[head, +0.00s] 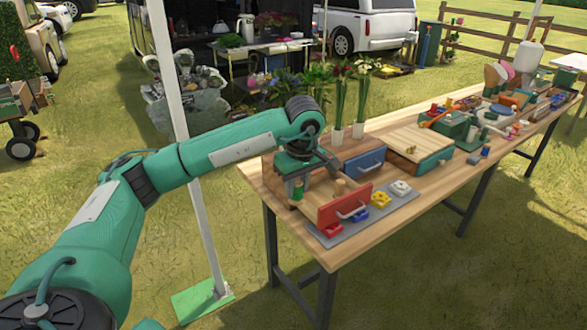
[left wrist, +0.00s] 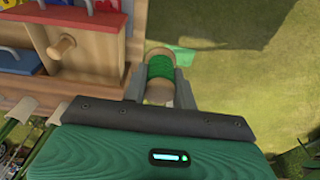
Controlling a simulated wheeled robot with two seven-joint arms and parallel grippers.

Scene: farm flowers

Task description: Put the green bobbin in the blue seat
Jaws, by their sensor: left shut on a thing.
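My left gripper (head: 297,192) is shut on the green bobbin (left wrist: 160,68), which has pale wooden ends and green winding. The left wrist view shows it between both fingers, beside the outer edge of a wooden box, with grass behind. In the head view the green bobbin (head: 298,188) is a small green spot under the wrist, near the left end of the table. The blue seat (head: 360,215) appears to be among small coloured pieces on a grey mat (head: 345,236) at the front edge. My right gripper is not in view.
A red drawer front (head: 345,204) with a handle stands between gripper and mat. A wooden peg (left wrist: 62,47) shows inside the box. Yellow (head: 380,199) and white (head: 401,188) pieces sit along the mat. A blue drawer (head: 363,164) and flower vases are behind.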

